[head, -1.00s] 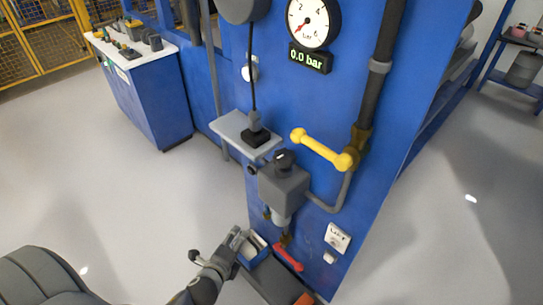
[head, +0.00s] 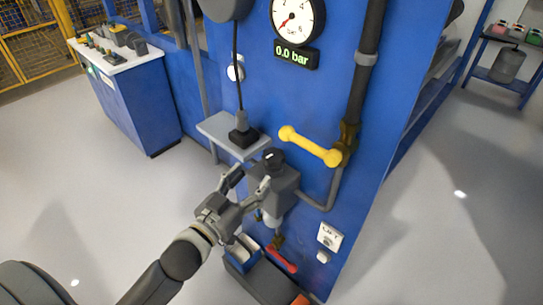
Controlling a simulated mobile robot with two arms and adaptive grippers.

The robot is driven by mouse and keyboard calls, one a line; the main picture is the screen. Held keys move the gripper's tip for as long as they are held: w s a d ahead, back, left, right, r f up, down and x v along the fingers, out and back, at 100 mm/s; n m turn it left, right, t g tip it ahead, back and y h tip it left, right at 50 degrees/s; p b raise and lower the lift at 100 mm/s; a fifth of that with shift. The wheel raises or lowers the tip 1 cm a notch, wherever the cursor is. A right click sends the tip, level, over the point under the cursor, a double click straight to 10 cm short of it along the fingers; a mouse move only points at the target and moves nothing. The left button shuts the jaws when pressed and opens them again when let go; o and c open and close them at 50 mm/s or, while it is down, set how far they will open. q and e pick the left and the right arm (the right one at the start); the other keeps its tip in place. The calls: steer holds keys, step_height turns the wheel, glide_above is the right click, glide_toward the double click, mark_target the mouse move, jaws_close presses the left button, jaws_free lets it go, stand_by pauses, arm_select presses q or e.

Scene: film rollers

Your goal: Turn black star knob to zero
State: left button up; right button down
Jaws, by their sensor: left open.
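A black knob (head: 273,158) sits on top of the grey regulator box (head: 287,190) on the blue panel. The knob's exact shape is too small to make out. My left gripper (head: 247,184) is open and empty, just left of the box and a little below the knob. One finger points up toward the shelf, and the other overlaps the box's left side in the picture. I cannot tell whether it touches the box. The round gauge (head: 297,17) above has a red needle, and the display (head: 296,55) under it reads 0.0 bar. My right gripper is not in view.
A yellow lever (head: 310,146) sticks out right of the knob. A small grey shelf (head: 220,128) holds a black block with a cable, above my gripper. Below the box are a red handle (head: 282,259) and a blue bin (head: 240,258). Open floor lies left.

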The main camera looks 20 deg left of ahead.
mark_target(269, 162)
arm_select(q)
steer(key=w, duration=0.3)
steer(key=w+d+p, duration=0.1)
steer(key=w, duration=0.6)
steer(key=shift+w+d+p, duration=0.15)
steer(key=shift+d+p, duration=0.2)
steer(key=shift+d, duration=0.05)
steer(key=shift+c, duration=0.3)
steer(key=shift+f, duration=0.1)
steer(key=c, duration=0.7)
steer(key=shift+n+y+b, duration=0.35)
steer(key=shift+n+y, duration=0.35)
steer(key=shift+y, duration=0.4)
steer(key=o, duration=0.8)
steer(key=shift+c, duration=0.2)
